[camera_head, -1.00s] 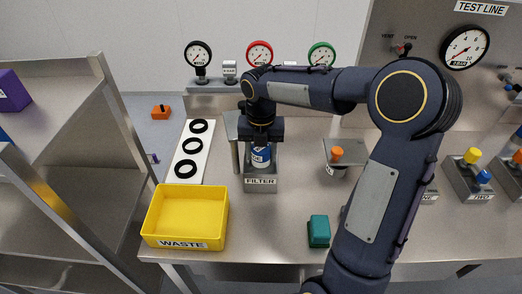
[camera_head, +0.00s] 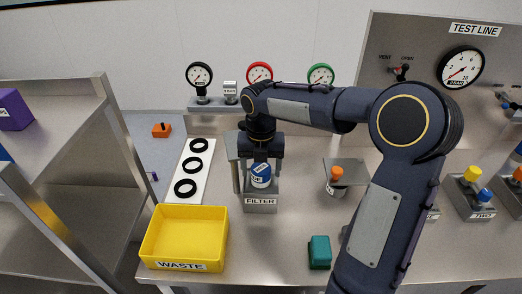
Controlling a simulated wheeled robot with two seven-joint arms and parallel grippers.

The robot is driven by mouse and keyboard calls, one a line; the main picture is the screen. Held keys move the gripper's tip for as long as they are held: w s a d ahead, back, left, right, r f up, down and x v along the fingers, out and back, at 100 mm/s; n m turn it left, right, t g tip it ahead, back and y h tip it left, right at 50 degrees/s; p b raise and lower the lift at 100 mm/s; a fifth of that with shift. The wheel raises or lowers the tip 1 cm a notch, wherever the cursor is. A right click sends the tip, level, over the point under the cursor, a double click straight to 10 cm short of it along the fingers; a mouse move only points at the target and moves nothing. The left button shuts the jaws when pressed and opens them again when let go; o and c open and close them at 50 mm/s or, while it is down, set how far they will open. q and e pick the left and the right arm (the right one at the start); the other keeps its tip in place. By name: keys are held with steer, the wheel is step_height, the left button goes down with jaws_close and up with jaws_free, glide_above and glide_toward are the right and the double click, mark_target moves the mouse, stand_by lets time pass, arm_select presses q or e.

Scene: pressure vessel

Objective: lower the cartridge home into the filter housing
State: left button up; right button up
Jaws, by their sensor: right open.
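The cartridge (camera_head: 261,176), blue with a white label band, stands at the grey filter housing (camera_head: 260,203) marked FILTER. Its upper part shows above the housing front; its lower part is hidden, so I cannot tell how deep it sits. My right gripper (camera_head: 261,158) is open, pointing down, directly above the cartridge's top. I cannot tell whether its fingers touch the cartridge. My left gripper is not in view.
A yellow WASTE bin (camera_head: 187,232) stands front left of the housing. A white strip with black rings (camera_head: 185,188) lies behind it. A teal block (camera_head: 319,252) and an orange-knobbed fitting (camera_head: 337,174) are to the right. Gauges (camera_head: 200,75) stand behind.

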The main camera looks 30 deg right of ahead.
step_height(320, 180, up, 11)
steer(key=s+a+f+m+t+y, duration=0.1)
steer(key=s+a+f+m+t, duration=0.1)
steer(key=s+m, duration=0.5)
steer(key=s+a+f+m+t+y, duration=0.1)
steer(key=s+a+f+m, duration=0.2)
steer(key=s+m, duration=0.4)
steer(key=s+a+f+m+t+y, duration=0.1)
steer(key=s+m, duration=0.7)
steer(key=m, duration=0.9)
steer(key=shift+a+f+t+y, duration=0.4)
steer(key=shift+a+f+t, duration=0.35)
steer(key=shift+f, duration=0.6)
steer(key=shift+s, duration=0.1)
